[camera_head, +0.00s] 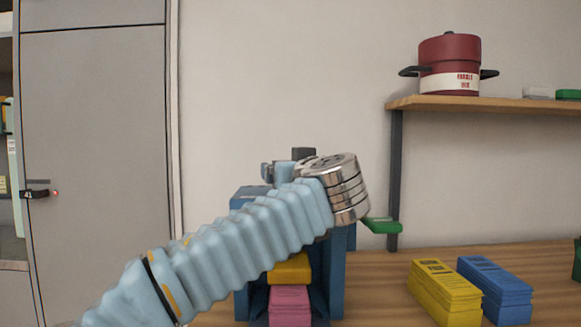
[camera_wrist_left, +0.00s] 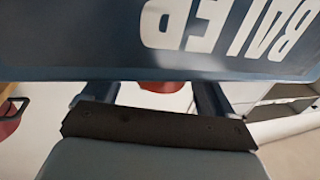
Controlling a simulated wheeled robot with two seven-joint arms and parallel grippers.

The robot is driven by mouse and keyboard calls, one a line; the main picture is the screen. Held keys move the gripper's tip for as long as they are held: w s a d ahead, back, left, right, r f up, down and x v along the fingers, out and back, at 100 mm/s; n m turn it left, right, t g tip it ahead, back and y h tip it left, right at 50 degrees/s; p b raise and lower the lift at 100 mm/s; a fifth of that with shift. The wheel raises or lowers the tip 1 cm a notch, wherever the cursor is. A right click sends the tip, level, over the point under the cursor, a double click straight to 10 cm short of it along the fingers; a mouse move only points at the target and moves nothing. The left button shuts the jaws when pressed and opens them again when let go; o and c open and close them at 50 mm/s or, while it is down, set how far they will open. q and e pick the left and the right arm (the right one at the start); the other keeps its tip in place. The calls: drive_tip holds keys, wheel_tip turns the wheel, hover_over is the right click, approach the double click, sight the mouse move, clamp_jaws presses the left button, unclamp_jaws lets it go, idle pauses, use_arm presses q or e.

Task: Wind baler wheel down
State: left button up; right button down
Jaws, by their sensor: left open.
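The blue baler (camera_head: 337,280) stands on the table, with a yellow block (camera_head: 290,269) above a pink block (camera_head: 290,300) in its opening. My left arm crosses in front of its upper part, so I cannot clearly make out the wheel in the head view. In the left wrist view the baler panel (camera_wrist_left: 80,45) carries inverted white lettering across the top. My left gripper (camera_wrist_left: 155,98) is open, its two dark bars apart below the panel. A rounded red part (camera_wrist_left: 160,87) shows between them; I cannot tell whether it is the wheel. My right gripper is not in view.
A yellow stack (camera_head: 440,290) and a blue stack (camera_head: 495,287) lie on the wooden table to the right. A shelf (camera_head: 500,105) above holds a red pot (camera_head: 450,62). A green piece (camera_head: 383,226) sits right of the baler. A grey cabinet (camera_head: 95,150) stands at left.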

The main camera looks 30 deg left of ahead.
use_arm(q)
drive_tip(key=c, duration=1.1)
drive_tip(key=shift+o, duration=0.2)
drive_tip(key=shift+f, duration=0.1)
